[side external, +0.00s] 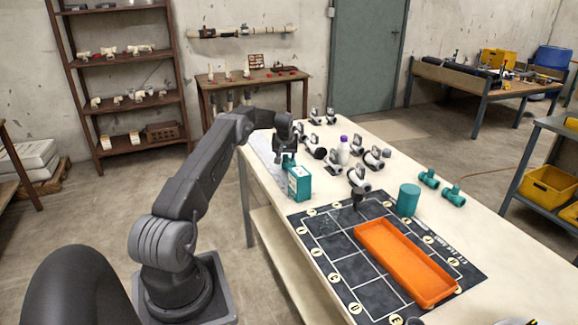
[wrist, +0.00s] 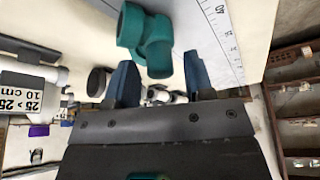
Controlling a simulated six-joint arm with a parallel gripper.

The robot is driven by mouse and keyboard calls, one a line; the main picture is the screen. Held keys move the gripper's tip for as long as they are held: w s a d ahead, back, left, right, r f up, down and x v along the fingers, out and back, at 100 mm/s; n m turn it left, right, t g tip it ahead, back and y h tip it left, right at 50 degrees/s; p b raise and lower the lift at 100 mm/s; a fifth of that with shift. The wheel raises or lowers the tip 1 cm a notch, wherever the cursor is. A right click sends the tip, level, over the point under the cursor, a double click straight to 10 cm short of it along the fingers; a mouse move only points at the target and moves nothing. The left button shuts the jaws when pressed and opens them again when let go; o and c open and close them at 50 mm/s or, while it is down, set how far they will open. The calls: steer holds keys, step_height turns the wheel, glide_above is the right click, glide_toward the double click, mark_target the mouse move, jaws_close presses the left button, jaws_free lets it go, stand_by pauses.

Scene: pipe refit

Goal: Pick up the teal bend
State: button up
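The teal bend (wrist: 153,42) shows at the top of the wrist view, beside a white ruler strip. Its lower end lies between the tips of my gripper's two blue fingers (wrist: 160,62), with a visible gap on each side. In the side view, my gripper (side external: 287,157) points down at the far left of the table, and a small bit of teal shows at its tips, partly hidden. Whether the bend touches the table cannot be told.
A teal box (side external: 299,184) with a white label stands close in front of my gripper. An orange tray (side external: 372,241) lies on a black gridded mat (side external: 322,224). A teal cylinder (side external: 408,200), teal tees (side external: 453,196), a purple-capped bottle (side external: 343,152) and several grey-white fittings (side external: 376,158) stand around.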

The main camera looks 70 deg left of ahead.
mark_target(286, 155)
steer(key=c, duration=0.8)
steer(key=shift+r, duration=0.1)
steer(key=shift+r, duration=0.6)
step_height(286, 155, up, 3)
steer(key=shift+f, duration=0.2)
steer(key=s+r, duration=0.2)
steer(key=s, duration=0.1)
steer(key=s+a+r, duration=0.1)
steer(key=s+r, duration=0.1)
steer(key=s, duration=0.2)
steer(key=s+a+r, duration=0.1)
steer(key=s+r, duration=0.2)
steer(key=s, duration=0.1)
steer(key=shift+s, duration=0.25)
